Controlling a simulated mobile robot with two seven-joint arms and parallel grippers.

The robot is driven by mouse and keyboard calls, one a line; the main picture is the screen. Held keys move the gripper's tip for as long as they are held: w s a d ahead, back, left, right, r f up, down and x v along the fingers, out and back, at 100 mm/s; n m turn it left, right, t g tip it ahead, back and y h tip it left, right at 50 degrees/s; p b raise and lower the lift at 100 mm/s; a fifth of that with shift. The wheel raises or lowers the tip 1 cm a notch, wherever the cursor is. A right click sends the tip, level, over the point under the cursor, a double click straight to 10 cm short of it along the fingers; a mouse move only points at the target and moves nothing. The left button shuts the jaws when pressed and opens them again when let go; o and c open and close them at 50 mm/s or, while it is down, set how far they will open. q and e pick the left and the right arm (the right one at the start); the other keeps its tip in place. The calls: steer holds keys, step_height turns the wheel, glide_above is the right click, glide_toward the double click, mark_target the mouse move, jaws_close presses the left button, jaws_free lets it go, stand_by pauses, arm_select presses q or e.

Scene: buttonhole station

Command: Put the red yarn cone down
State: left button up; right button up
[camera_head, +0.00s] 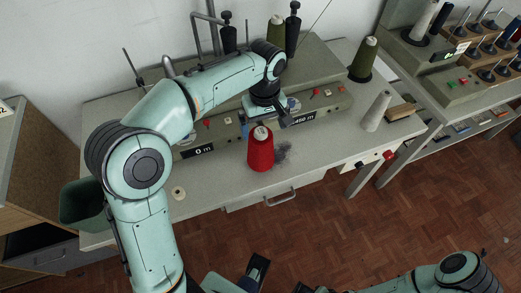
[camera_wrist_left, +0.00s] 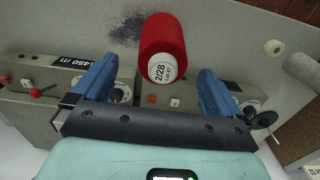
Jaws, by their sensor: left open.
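The red yarn cone (camera_head: 260,152) stands upright on the grey table (camera_head: 222,185), in front of the machine, with its pale top up. My left gripper (camera_head: 267,114) is just behind and above its top in the head view. In the left wrist view, the red cone (camera_wrist_left: 163,40) shows its white end label between the two blue fingers of my left gripper (camera_wrist_left: 158,75). The fingers are open, with a visible gap on each side of the cone.
The grey machine with dials and length labels (camera_head: 197,151) runs behind the cone. A dark smudge (camera_head: 283,153) lies right of the cone. An olive cone (camera_head: 363,60) and a cream cone (camera_head: 377,112) stand further right. A small spool (camera_head: 178,193) is at the left.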

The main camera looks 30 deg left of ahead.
mark_target(261, 131)
arm_select(q)
steer(key=f, duration=0.2)
steer(key=a+f, duration=0.1)
steer(key=f, duration=0.1)
steer(key=shift+f+b, duration=0.4)
steer(key=shift+f, duration=0.5)
arm_select(e)
steer(key=shift+s+f, duration=0.15)
steer(key=shift+f, duration=0.3)
arm_select(q)
steer(key=c, duration=1.7)
steer(key=shift+w+r, duration=0.1)
steer(key=shift+r, duration=0.05)
